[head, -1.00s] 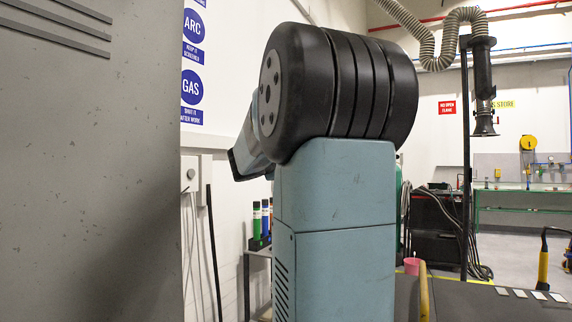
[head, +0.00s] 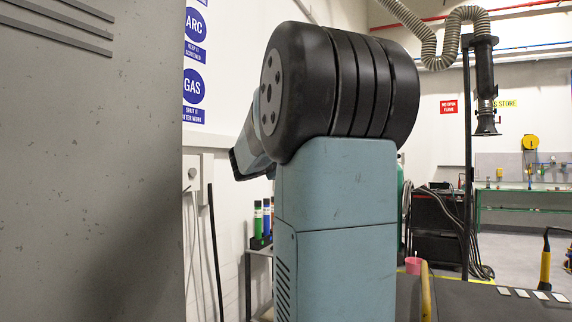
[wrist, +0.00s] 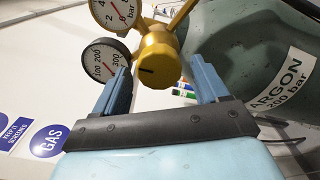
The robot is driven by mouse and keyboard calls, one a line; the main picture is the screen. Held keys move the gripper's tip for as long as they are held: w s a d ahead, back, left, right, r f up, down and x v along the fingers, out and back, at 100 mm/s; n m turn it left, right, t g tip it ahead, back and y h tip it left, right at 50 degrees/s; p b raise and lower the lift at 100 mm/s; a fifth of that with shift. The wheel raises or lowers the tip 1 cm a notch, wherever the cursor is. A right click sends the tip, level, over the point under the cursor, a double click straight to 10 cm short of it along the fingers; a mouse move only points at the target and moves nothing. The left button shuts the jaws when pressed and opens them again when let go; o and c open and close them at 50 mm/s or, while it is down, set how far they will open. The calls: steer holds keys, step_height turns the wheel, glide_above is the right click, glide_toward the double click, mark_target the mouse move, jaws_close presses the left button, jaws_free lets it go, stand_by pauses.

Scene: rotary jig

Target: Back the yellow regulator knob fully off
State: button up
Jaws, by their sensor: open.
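The yellow regulator knob (wrist: 158,68) shows in the wrist view, with a dark mark on its face. My gripper (wrist: 160,74) is open, with one blue finger to each side of the knob. The dark green argon cylinder (wrist: 228,45) stands behind to the right, with a white label. In the head view the knob and gripper are not visible; my arm fills the middle.
A grey panel (head: 90,170) fills the left of the head view, close by. Bottles (head: 262,220) stand on a small rack behind my arm. Floor shows further back.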

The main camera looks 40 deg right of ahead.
steer(key=v, duration=1.4)
steer(key=shift+f, duration=0.1)
